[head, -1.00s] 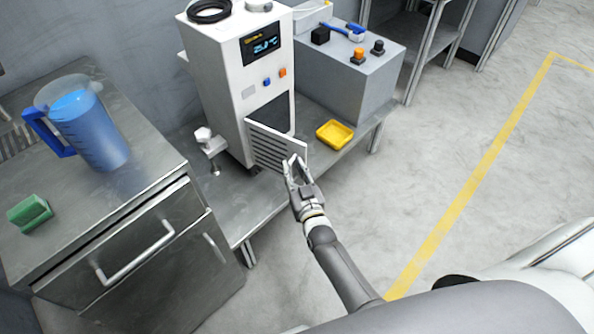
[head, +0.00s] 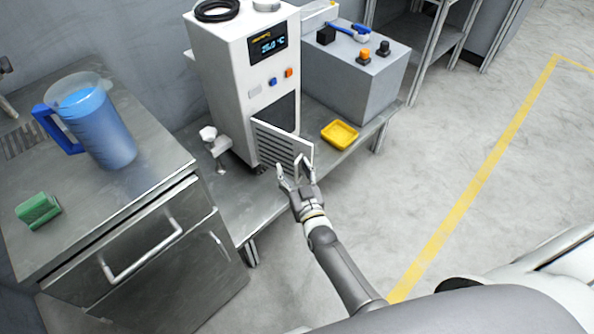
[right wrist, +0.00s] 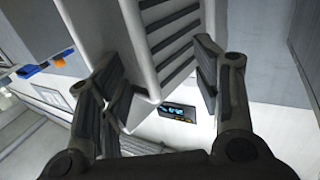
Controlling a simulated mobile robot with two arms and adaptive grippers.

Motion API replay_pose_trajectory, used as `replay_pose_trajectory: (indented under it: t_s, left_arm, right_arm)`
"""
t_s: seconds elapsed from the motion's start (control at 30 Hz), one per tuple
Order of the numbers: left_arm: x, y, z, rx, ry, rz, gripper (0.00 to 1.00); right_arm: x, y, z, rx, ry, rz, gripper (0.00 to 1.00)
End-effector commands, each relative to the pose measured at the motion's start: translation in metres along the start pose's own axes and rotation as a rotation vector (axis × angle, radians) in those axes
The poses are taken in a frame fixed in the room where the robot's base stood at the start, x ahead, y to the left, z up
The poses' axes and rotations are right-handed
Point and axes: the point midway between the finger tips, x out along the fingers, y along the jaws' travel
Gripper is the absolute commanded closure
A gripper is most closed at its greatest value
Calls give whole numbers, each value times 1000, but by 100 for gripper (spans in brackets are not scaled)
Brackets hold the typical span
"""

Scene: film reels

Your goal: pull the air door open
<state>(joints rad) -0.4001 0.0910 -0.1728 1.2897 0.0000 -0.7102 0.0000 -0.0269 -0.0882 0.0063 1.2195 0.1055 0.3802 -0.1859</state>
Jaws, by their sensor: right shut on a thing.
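The air door (head: 283,147) is a white slatted panel low on the front of the white machine (head: 246,88). It stands swung out at an angle, with a dark opening (head: 281,112) showing behind it. My right gripper (head: 294,170) is at the door's lower, outer part. In the right wrist view the slatted door (right wrist: 165,45) comes down between the two finger pads (right wrist: 160,88); exact contact is hard to see. My left gripper is not in view.
A yellow tray (head: 340,134) lies on the low metal bench right of the door. A grey box with knobs (head: 350,80) stands behind it. A metal cabinet with a blue jug (head: 100,130) and a green sponge (head: 38,210) is at left. The floor at right is clear.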

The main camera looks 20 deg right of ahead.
Motion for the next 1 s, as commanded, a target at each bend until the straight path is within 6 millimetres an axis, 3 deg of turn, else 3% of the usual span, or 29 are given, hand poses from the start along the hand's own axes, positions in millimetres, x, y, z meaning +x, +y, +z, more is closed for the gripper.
replay_pose_trajectory:
  t_s: [0.03, 0.23, 0.37, 0.8, 1.0]
  left_arm:
    - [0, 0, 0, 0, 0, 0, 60]
    - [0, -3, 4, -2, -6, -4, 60]
    - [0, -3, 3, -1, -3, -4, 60]
    - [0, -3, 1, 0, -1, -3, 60]
    - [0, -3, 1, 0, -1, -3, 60]
  right_arm:
    - [4, -11, -5, -2, 6, -17, 60]
    - [2, -11, -5, -2, 6, -17, 60]
    - [-9, -10, -4, -1, 6, -15, 68]
    - [-91, -1, -1, 2, 3, -3, 69]
    - [-114, 1, -1, 2, 3, 0, 69]
